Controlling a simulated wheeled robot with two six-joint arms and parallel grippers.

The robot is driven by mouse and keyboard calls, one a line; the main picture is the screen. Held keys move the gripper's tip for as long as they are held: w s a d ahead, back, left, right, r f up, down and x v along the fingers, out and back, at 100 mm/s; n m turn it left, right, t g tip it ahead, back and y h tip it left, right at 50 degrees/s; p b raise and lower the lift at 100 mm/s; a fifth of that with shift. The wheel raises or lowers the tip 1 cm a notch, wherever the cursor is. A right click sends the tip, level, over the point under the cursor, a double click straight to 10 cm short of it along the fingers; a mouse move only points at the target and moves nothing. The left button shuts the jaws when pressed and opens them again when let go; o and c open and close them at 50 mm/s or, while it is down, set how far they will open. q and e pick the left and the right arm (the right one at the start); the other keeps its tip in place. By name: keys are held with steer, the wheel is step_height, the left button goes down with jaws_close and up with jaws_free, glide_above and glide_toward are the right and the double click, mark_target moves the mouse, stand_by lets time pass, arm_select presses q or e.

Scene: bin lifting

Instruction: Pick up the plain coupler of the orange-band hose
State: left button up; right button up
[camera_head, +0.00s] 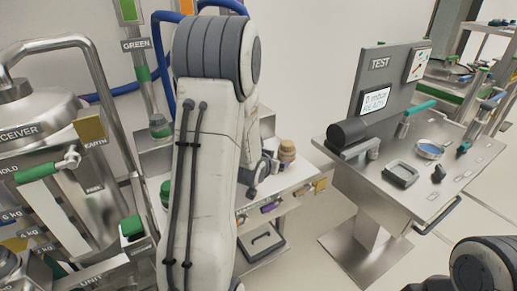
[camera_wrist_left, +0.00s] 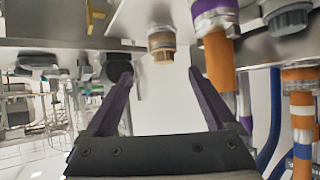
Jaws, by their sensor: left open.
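My left gripper (camera_wrist_left: 160,74) is open in the left wrist view, with nothing between its two dark fingers. In the head view my left arm hides most of the gripper area. A tan, brass-like coupler (camera_wrist_left: 161,46) shows just beyond the fingertips, slightly above them in the picture and apart from them. It looks like the tan piece (camera_head: 287,150) on the shelf in the head view. A grey coupler (camera_wrist_left: 288,18) sits at the top right of the wrist view. I cannot tell which coupler belongs to the orange-band hose. My right gripper is not in view.
The shelf (camera_head: 303,174) is behind my left arm. A TEST bench (camera_head: 430,205) stands right; floor between is clear.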

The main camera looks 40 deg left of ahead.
arm_select(q)
steer(key=a, duration=0.3)
steer(key=w+a+n+t+y, duration=0.1)
steer(key=a, duration=0.3)
steer(key=w+a+f+y+p, duration=0.1)
steer(key=a, duration=0.2)
steer(key=shift+w+a+n, duration=0.15)
steer(key=shift+w+n, duration=0.05)
steer(key=shift+n, duration=0.2)
steer(key=p+x, duration=0.2)
steer(key=x, duration=0.2)
steer(key=shift+w+a, duration=0.3)
steer(key=shift+w+a+f, duration=0.15)
steer(key=shift+w+f, duration=0.05)
steer(key=shift+w, duration=0.2)
steer(key=shift+r, duration=0.1)
jaws_close()
